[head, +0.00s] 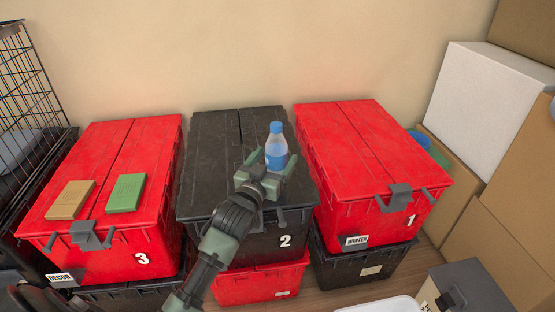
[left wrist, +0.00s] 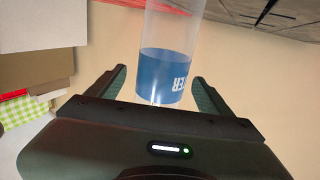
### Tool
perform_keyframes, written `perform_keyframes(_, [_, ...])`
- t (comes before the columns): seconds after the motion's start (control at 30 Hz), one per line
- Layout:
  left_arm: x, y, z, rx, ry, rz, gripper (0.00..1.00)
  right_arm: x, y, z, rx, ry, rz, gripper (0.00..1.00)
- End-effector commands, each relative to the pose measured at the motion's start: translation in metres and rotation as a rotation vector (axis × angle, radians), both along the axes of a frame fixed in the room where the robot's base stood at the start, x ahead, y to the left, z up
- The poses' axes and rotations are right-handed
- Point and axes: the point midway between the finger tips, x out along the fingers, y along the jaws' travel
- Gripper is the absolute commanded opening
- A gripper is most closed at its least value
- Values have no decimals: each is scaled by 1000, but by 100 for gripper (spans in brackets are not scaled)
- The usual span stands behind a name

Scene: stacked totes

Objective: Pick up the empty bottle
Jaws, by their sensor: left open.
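A clear bottle with a blue cap and blue label (head: 276,147) stands upright on the black lid of tote 2 (head: 212,150). In the left wrist view the bottle (left wrist: 166,72) shows between the two fingers, with its label half in sight. My left gripper (head: 275,157) is open, with one finger on each side of the bottle's lower part. Gaps show between the fingers and the bottle in the left wrist view (left wrist: 160,88). The bottle's base is hidden behind the gripper in the head view. My right gripper is not in view.
Red tote 3 (head: 150,155) stands left, with a tan block (head: 71,200) and a green block (head: 126,193) on its lid. Red tote 1 (head: 345,145) stands right, its lid clear. A wire cage (head: 28,85) and boxes (head: 487,100) flank the totes.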

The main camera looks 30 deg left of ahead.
Motion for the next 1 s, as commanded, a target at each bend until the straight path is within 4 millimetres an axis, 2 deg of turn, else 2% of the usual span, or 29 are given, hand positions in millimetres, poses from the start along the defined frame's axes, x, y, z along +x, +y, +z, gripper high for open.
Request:
perform_keyframes(0.2, [34,5,-2,0,-1,0,81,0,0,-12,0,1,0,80])
perform_keyframes(0.3, [43,6,-1,0,0,0,81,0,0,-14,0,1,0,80])
perform_keyframes(0.57, [45,6,-1,0,2,0,81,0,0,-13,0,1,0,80])
perform_keyframes(0.67, [45,6,-1,0,2,0,56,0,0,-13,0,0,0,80])
perform_keyframes(0.8, [45,6,-1,0,2,0,17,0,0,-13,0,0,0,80])
perform_keyframes(1.0, [45,6,-1,0,1,0,16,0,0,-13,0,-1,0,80])
